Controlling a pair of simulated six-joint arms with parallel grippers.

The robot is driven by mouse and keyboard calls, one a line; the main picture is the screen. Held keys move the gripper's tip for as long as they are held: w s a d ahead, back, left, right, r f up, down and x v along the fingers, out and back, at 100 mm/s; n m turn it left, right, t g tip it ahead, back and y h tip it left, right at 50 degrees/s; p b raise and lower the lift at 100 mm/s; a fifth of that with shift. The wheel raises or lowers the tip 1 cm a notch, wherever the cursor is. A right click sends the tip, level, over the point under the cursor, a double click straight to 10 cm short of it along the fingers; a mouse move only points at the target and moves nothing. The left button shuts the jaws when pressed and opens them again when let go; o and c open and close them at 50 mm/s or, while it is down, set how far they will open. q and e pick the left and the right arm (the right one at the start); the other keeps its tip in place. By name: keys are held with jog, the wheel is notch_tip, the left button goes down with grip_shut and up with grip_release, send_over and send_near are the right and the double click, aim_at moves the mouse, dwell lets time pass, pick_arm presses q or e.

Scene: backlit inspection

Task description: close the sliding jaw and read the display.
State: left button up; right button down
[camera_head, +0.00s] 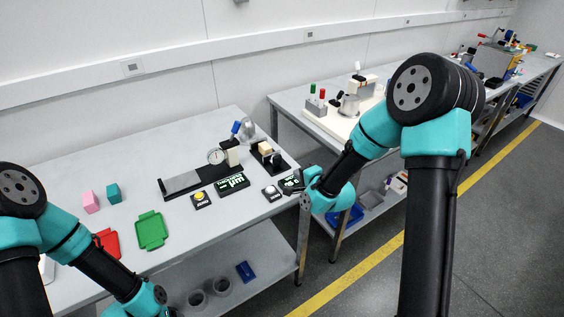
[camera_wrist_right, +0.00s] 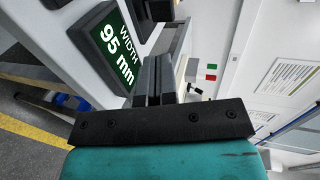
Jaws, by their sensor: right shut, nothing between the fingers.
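On the near table stands a dark measuring fixture with a long flat rail (camera_head: 195,180), a round dial (camera_head: 215,156) and a pale block (camera_head: 232,157) at its right end. I cannot tell for certain which part is the sliding jaw. A black display with pale lettering (camera_head: 231,184) lies in front; its text is too small to read there. In the right wrist view a green-faced display (camera_wrist_right: 112,38) reads "WIDTH 95 mm". My right gripper (camera_wrist_right: 157,75) is shut and empty, beside that display.
A yellow button (camera_head: 200,198) and a white button (camera_head: 271,192) flank the black display. A wooden block (camera_head: 265,148) and blue handle (camera_head: 236,128) stand behind. A green tray (camera_head: 151,230), red tray (camera_head: 108,242), pink block (camera_head: 91,202) and teal block (camera_head: 113,193) lie left.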

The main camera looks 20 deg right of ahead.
aim_at(278, 159)
jog(key=x, duration=0.7)
jog(key=r+x, duration=0.1)
jog(key=x, duration=0.3)
jog(key=shift+w+a+f, duration=0.1)
jog(key=shift+w, duration=0.15)
